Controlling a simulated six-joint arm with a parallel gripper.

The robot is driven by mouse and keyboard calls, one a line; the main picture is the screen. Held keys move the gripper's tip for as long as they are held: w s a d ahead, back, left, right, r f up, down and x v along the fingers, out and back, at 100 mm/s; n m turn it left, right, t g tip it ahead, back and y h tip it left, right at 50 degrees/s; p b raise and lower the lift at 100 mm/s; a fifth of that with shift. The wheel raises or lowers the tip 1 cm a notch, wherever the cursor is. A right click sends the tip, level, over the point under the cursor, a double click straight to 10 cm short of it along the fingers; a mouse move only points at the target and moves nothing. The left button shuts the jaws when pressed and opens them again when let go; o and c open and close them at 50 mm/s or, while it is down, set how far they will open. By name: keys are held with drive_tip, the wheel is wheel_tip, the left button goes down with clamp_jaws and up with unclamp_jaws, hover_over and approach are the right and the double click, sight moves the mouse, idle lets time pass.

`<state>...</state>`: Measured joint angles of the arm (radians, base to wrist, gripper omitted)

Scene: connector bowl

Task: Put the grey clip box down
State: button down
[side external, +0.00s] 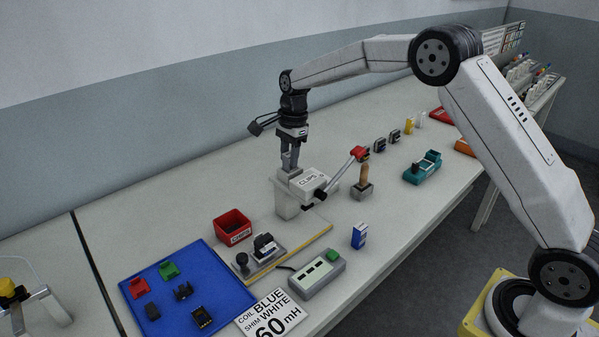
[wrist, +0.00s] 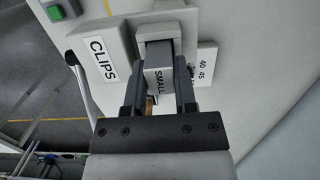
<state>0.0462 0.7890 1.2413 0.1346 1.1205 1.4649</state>
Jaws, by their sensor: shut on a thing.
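My gripper (side external: 290,164) points straight down over the left side of the grey CLIPS fixture (side external: 311,181). In the wrist view, its two fingers (wrist: 159,92) are shut on a small grey box labelled SMALL (wrist: 159,78). The held box is right beside the fixture's CLIPS label (wrist: 103,59); I cannot tell whether it rests on anything. In the side view the box is mostly hidden by the fingers and hard to tell from the fixture.
A lever with a red knob (side external: 359,153) rises from the fixture. A wooden-handled tool in a block (side external: 363,183) stands right of it. A red bin (side external: 232,227), a blue tray (side external: 186,289) and a green-buttoned box (side external: 317,274) lie nearer. The table behind the fixture is clear.

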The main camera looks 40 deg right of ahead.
drive_tip(key=shift+f, duration=0.2)
drive_tip(key=shift+c, duration=2)
unclamp_jaws()
drive_tip(key=shift+r, duration=0.15)
drive_tip(key=shift+d+r, duration=0.15)
drive_tip(key=shift+r, duration=1.1)
drive_tip(key=shift+d+r, duration=0.2)
drive_tip(key=shift+r, duration=1.05)
drive_tip(key=shift+d+r, duration=0.15)
drive_tip(key=shift+r, duration=1.1)
